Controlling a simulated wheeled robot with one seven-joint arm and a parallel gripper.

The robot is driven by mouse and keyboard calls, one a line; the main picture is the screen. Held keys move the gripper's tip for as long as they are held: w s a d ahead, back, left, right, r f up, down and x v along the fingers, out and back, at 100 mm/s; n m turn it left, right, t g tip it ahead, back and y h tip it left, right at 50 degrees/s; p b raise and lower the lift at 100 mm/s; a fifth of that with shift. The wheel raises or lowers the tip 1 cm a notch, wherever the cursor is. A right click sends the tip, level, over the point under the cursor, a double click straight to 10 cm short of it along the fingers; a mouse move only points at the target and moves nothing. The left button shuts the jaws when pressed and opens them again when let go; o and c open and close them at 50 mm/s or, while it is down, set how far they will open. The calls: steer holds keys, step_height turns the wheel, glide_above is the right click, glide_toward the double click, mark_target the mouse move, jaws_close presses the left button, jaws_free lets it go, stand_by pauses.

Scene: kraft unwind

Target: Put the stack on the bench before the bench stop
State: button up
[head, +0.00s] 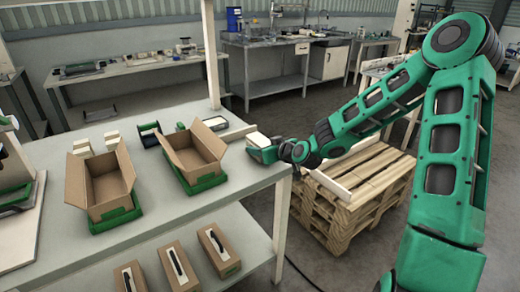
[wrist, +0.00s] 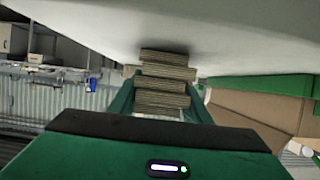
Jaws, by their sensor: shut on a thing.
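My gripper (head: 262,152) is at the right end of the bench (head: 225,205), shut on a small pale stack (head: 258,139). In the wrist view the stack (wrist: 163,74) shows as several tan layers between the green fingers (wrist: 160,95), with edges not quite flush. The pale bench surface (wrist: 90,25) fills the top of that view, close to the stack; I cannot tell whether they touch. A low pale strip (head: 237,131), possibly the bench stop, lies on the bench just left of my gripper.
Two open cardboard boxes (head: 108,186) (head: 194,153) sit in green trays left of my gripper. Two small pale stacks (head: 82,147) (head: 112,140) and a dark green holder (head: 149,134) stand behind them. A bench post (head: 211,60) rises behind. Wooden pallets (head: 352,195) stand right of the bench.

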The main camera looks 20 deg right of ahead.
steer(key=o, duration=1.1)
steer(key=shift+s+d+r, duration=0.15)
steer(key=shift+s+r, duration=0.05)
steer(key=shift+s, duration=0.1)
steer(key=v, duration=1.1)
steer(key=shift+s, duration=0.15)
